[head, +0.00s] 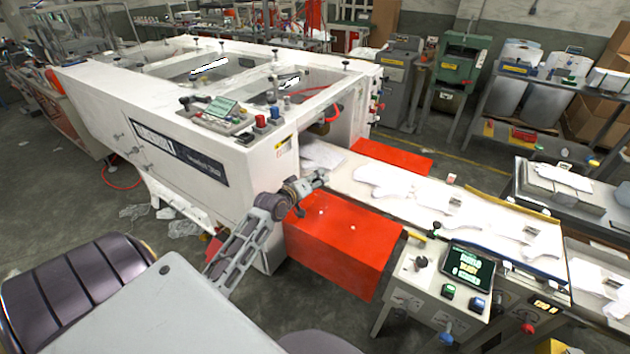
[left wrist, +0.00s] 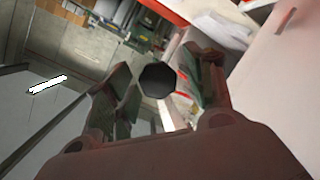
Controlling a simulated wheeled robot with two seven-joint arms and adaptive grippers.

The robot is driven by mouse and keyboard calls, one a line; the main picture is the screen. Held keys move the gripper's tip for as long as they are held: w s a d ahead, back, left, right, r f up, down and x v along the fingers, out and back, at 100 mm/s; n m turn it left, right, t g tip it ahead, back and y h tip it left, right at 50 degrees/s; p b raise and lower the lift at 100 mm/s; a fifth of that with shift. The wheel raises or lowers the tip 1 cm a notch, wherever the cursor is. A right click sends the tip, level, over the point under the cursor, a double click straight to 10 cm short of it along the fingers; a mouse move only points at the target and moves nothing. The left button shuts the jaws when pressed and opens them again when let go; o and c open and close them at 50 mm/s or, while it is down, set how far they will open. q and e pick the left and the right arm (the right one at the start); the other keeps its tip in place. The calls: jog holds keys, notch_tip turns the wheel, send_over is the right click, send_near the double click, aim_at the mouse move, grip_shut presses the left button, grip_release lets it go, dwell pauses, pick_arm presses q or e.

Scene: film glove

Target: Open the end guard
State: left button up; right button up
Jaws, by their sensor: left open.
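A long white machine (head: 215,165) stands at the left and centre of the head view. A conveyor (head: 350,180) leaves its open near end. I cannot tell for sure which part is the end guard. My left gripper (head: 318,179) is in front of that opening, above a red box-shaped cover (head: 345,240). In the left wrist view my left gripper (left wrist: 158,68) is open, its fingers apart. A dark, many-sided knob-like shape (left wrist: 157,81) shows between the fingers. I cannot tell whether it is touched. My right gripper is not in view.
A control stand with a lit screen (head: 468,268) and buttons is at the right front. A second red cover (head: 393,158) lies across the conveyor. A button panel (head: 228,113) sits on the machine's top edge. Open floor (head: 170,235) shows at the left.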

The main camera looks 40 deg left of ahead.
pick_arm(q)
jog(key=v, duration=1.1)
jog(key=shift+s, duration=0.25)
dwell(0.3)
dwell(0.6)
jog(key=s+d+f+m+g, duration=0.1)
jog(key=s+d+f+g, duration=0.15)
jog(key=f, duration=1.15)
jog(key=s+d+f+m+g, duration=0.15)
jog(key=s+f, duration=0.25)
jog(key=f, duration=0.9)
jog(key=s+d+f+m+g, duration=0.1)
jog(key=s+f+g, duration=0.2)
jog(key=f, duration=1.1)
jog(key=s+d+f+m+g, duration=0.2)
jog(key=s+d+f, duration=0.1)
jog(key=s+f, duration=0.4)
jog(key=s+d+f+m+g, duration=0.1)
jog(key=s+d+f+m, duration=0.15)
jog(key=s+f, duration=0.5)
jog(key=s+d+f+m+g, duration=0.2)
jog(key=s+f, duration=0.2)
jog(key=s, duration=0.5)
jog(key=s+d+f+m+g, duration=0.1)
jog(key=s+d+f+m, duration=0.1)
jog(key=s, duration=0.7)
notch_tip(320, 180, down, 3)
jog(key=shift+d+r+m+g+h, duration=0.2)
jog(key=shift+d+m+g+h, duration=0.15)
jog(key=shift+d, duration=0.5)
